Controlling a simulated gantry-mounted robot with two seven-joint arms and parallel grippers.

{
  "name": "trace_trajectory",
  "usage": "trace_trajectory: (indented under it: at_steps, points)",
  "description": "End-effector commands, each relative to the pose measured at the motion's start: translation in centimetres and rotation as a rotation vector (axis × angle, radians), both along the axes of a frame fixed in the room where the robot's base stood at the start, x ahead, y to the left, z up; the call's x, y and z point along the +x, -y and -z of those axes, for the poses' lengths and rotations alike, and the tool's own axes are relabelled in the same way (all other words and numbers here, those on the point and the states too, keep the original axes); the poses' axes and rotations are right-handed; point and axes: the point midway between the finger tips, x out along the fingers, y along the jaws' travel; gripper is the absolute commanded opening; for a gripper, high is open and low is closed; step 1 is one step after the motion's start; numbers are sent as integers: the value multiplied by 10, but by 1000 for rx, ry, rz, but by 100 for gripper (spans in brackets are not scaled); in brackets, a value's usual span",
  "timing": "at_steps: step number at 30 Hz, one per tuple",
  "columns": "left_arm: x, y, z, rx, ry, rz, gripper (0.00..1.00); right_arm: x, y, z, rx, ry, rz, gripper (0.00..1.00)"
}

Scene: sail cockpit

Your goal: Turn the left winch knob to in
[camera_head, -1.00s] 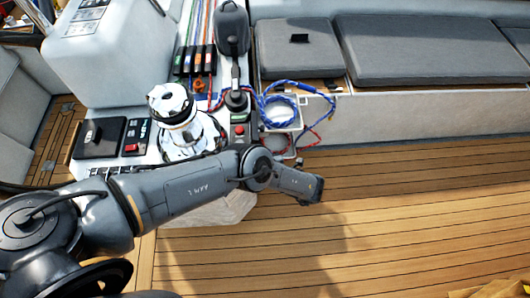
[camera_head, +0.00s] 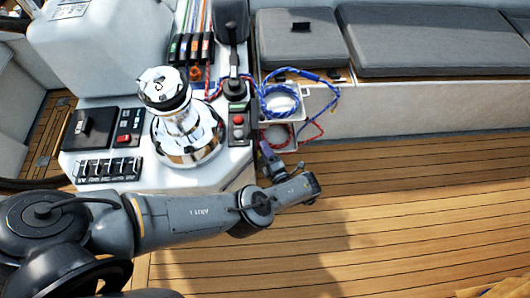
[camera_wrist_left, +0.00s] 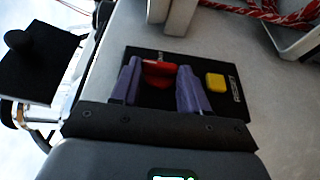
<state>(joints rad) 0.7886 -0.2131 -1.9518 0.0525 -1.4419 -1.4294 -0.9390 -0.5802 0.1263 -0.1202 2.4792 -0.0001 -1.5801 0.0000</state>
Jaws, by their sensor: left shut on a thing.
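A red knob (camera_wrist_left: 160,70) sits on a small black panel (camera_wrist_left: 225,108) in the left wrist view, beside a yellow button (camera_wrist_left: 216,82). My left gripper (camera_wrist_left: 160,84) has one purple finger on each side of the red knob and is shut on it. I cannot read which setting the knob is at. In the head view my left gripper (camera_head: 268,158) is at the console's right side, and the knob is hidden there. My right gripper is not in view.
A chrome winch (camera_head: 185,130) stands on the white console, with a switch row (camera_head: 108,169) at its left. A red button panel (camera_head: 238,122) is close to my gripper. Blue rope (camera_head: 278,100) and red rope (camera_head: 275,136) hang in white holders.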

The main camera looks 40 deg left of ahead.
Motion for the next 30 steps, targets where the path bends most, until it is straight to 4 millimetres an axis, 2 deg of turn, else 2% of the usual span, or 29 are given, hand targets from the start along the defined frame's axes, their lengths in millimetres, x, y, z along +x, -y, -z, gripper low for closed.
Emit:
trace_trajectory:
  at_steps: [1, 21, 22, 26, 30]
  points:
    - [-3, 0, 7, -5, 3, -6, 14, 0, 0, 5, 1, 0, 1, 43]
    - [-3, 1, 4, 24, 24, -7, 14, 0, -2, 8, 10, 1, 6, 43]
    - [-3, 1, 4, 24, 24, -7, 49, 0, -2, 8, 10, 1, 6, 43]
    - [-2, 1, 4, 26, 24, -6, 69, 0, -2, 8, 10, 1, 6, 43]
    - [-2, 1, 2, 29, 26, -6, 70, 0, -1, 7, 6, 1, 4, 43]
